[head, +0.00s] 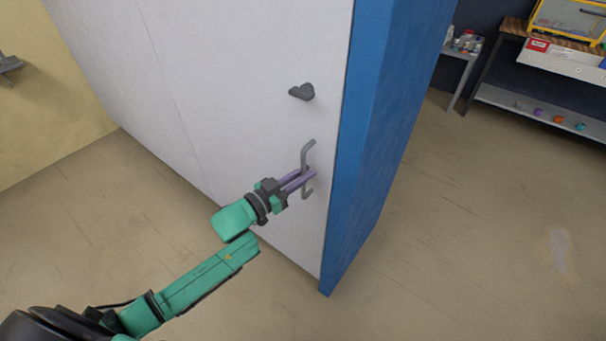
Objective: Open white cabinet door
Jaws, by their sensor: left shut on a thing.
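The white cabinet door (230,90) fills the upper middle of the head view, with a blue cabinet side (372,130) to its right. A grey bar handle (308,152) is on the door near its right edge. A dark grey knob or latch (302,92) sits above it. My left gripper (308,177) is shut on the handle, its purple fingers around the bar's middle. The door looks flush with the cabinet, with no gap visible at the blue edge. My right gripper is not in view.
A yellow wall (45,100) stands at the left. A shelf (540,110) with small coloured items is at the back right. The brown floor (460,230) is clear in front of and right of the cabinet.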

